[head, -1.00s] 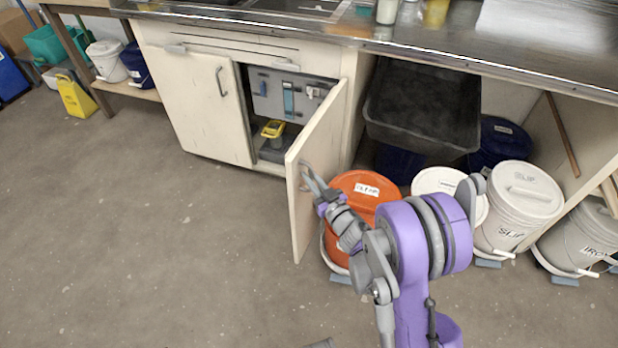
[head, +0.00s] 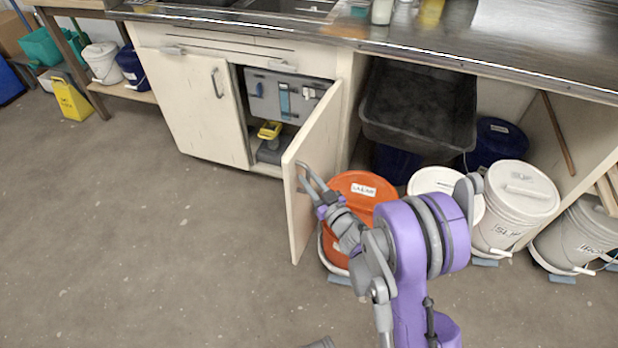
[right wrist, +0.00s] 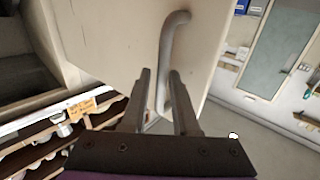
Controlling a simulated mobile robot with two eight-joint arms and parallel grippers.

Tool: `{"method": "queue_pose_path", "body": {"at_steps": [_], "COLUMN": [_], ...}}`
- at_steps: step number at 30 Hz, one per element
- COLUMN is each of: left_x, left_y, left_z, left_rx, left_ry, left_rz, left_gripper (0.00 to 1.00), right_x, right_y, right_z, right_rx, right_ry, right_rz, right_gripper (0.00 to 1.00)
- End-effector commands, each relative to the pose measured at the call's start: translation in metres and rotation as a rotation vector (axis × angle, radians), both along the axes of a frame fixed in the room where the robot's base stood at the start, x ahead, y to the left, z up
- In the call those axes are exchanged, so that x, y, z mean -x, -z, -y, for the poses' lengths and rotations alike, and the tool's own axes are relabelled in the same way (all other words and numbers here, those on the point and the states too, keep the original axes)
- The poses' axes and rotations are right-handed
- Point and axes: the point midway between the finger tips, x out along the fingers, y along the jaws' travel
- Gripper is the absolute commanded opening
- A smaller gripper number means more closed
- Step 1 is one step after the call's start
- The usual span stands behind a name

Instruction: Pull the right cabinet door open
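The right cabinet door (head: 318,160) is cream-coloured and swung wide open, jutting toward me from the cabinet. Its grey bar handle (right wrist: 164,62) is on the door's outer face in the right wrist view. My right gripper (head: 308,178) is at this handle. In the right wrist view its two fingers (right wrist: 160,82) stand on either side of the handle's lower part, with a visible gap beside the bar, so it looks open around it.
The left cabinet door (head: 205,105) is closed. A yellow object (head: 270,130) and a grey case (head: 285,97) sit inside the cabinet. An orange-lidded bucket (head: 362,190) stands just right of the open door, with white buckets (head: 520,205) further right.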

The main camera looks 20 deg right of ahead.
Motion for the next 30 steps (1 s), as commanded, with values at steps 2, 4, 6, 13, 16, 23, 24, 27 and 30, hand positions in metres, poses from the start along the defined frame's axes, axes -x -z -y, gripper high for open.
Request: {"method": "queue_pose_path", "body": {"at_steps": [2, 4, 6, 13, 16, 23, 24, 27, 30], "left_x": [0.000, 0.000, 0.000, 0.000, -0.002, -0.002, -0.002, -0.002, -0.002], "left_y": [-0.001, -0.002, -0.003, 0.003, 0.010, 0.011, 0.011, 0.011, 0.011], "left_z": [0.000, 0.000, 0.000, 0.000, 0.000, 0.000, 0.000, 0.000, 0.000], "left_rx": [0.000, 0.000, 0.000, 0.000, 0.000, 0.000, 0.000, 0.000, 0.000], "left_ry": [0.000, 0.000, 0.000, 0.000, 0.000, 0.000, 0.000, 0.000, 0.000], "left_rz": [0.000, 0.001, 0.001, -0.001, -0.002, -0.002, -0.002, -0.002, -0.002], "left_gripper": [0.50, 0.50, 0.50, 0.50, 0.50, 0.50, 0.50, 0.50, 0.50], "right_x": [0.012, 0.026, 0.040, 0.082, 0.093, 0.100, 0.100, 0.100, 0.100], "right_y": [-0.001, -0.001, -0.001, 0.001, 0.002, 0.000, 0.000, 0.000, 0.000], "right_z": [0.002, 0.004, 0.007, 0.013, 0.014, 0.014, 0.014, 0.014, 0.014], "right_rx": [0.001, 0.000, 0.001, 0.000, -0.001, -0.002, -0.002, -0.002, -0.002], "right_ry": [0.002, 0.003, 0.004, 0.005, 0.005, 0.003, 0.003, 0.003, 0.003], "right_rz": [0.000, 0.000, 0.000, 0.000, -0.001, 0.000, 0.000, 0.000, 0.000], "right_gripper": [0.28, 0.28, 0.28, 0.28, 0.28, 0.28, 0.28, 0.28, 0.28]}}
